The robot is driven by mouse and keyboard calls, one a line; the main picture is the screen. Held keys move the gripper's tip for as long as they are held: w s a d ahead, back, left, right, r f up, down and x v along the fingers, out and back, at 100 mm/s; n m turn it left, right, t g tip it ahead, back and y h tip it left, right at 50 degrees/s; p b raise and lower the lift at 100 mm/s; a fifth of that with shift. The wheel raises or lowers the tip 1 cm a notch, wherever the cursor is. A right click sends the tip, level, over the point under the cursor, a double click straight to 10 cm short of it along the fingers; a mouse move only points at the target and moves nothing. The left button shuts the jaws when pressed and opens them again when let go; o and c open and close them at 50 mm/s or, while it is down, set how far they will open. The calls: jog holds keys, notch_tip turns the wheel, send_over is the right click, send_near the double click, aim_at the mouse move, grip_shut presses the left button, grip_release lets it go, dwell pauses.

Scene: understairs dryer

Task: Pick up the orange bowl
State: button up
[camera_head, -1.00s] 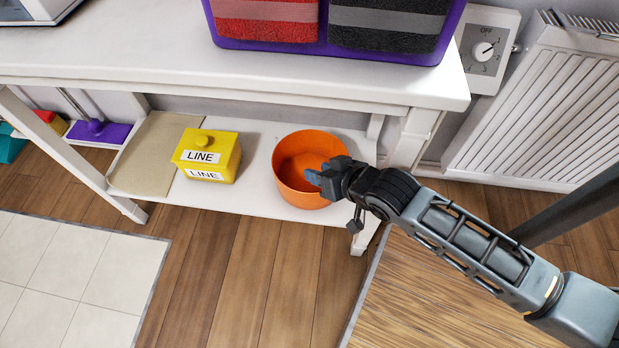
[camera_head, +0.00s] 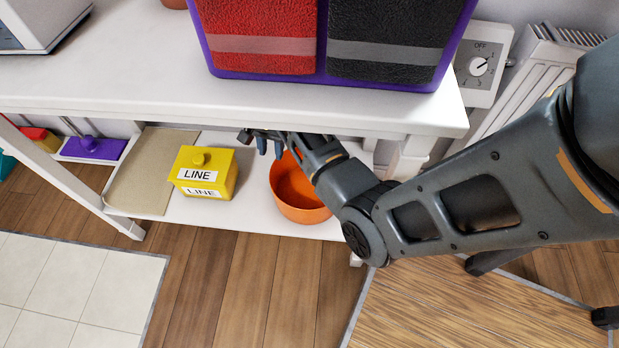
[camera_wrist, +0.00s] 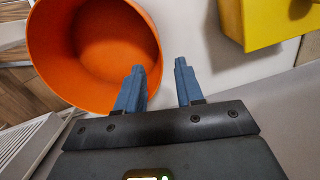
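The orange bowl (camera_head: 297,198) stands upright on the white lower shelf of the table. My arm hides part of its rim in the head view. In the wrist view the bowl (camera_wrist: 105,50) fills the upper left, with its open top showing. My gripper (camera_head: 268,147) is over the back left of the bowl, just under the tabletop.
A yellow box marked LINE (camera_head: 204,173) stands left of the bowl, near a beige mat (camera_head: 152,172). The white tabletop (camera_head: 150,85) is close above my gripper and bears a purple bin of towels (camera_head: 325,50). A radiator (camera_head: 520,80) is at the right.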

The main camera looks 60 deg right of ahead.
aim_at(273, 165)
jog(key=shift+a+f+b, duration=0.2)
jog(key=shift+f+b, duration=0.8)
jog(key=shift+f, duration=0.95)
jog(key=shift+a+f+b, duration=0.15)
jog(key=shift+f+b, duration=0.8)
jog(key=shift+f, duration=0.95)
jog(key=shift+c, duration=0.2)
grip_shut()
jog(key=shift+r, duration=0.1)
